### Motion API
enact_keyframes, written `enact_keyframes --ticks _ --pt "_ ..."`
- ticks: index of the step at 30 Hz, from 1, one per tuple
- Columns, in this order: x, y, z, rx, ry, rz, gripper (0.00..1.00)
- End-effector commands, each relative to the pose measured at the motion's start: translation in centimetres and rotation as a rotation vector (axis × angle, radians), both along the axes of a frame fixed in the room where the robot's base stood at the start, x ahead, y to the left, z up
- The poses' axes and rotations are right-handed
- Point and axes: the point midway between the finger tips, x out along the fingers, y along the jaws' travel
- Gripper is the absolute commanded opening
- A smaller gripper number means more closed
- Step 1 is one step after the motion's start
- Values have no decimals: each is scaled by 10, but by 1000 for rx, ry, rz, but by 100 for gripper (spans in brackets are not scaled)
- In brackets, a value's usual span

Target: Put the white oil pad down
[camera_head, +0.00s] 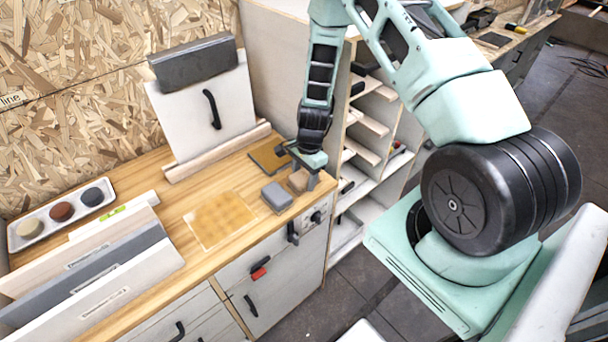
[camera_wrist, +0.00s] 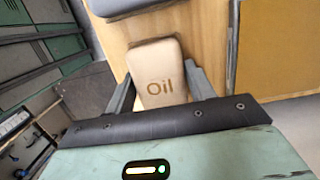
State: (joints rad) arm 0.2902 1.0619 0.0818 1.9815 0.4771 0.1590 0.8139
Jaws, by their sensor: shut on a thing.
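The oil pad (camera_wrist: 158,72) is a pale, rounded block marked "Oil". It is between the two fingers of my gripper (camera_wrist: 164,88) in the wrist view, and the gripper is shut on it. In the head view my gripper (camera_head: 305,176) points down at the right end of the wooden worktop (camera_head: 180,197), near its front edge. The pad (camera_head: 297,181) shows there as a small tan block, partly covered by the fingers. I cannot tell whether its underside touches the worktop.
A grey block (camera_head: 277,197) lies just left of the pad. A brown-topped pad (camera_head: 268,156) lies behind it. A square amber patch (camera_head: 221,219) is further left. A tray (camera_head: 62,215) with three round pads and several leaning boards (camera_head: 90,270) fill the left end. Open shelves (camera_head: 372,125) stand to the right.

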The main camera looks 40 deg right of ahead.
Motion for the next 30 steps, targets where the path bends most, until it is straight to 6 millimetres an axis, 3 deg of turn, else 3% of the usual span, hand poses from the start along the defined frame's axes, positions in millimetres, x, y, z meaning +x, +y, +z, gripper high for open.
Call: enact_keyframes --ticks 6,7,9,22,30 --pt "0 0 -4 0 1 0 36" --pt "0 0 -4 0 0 0 59" --pt "0 0 -3 0 1 0 76" --pt "1 -1 5 -1 -1 0 76" --pt "2 -7 44 -2 -4 0 76"
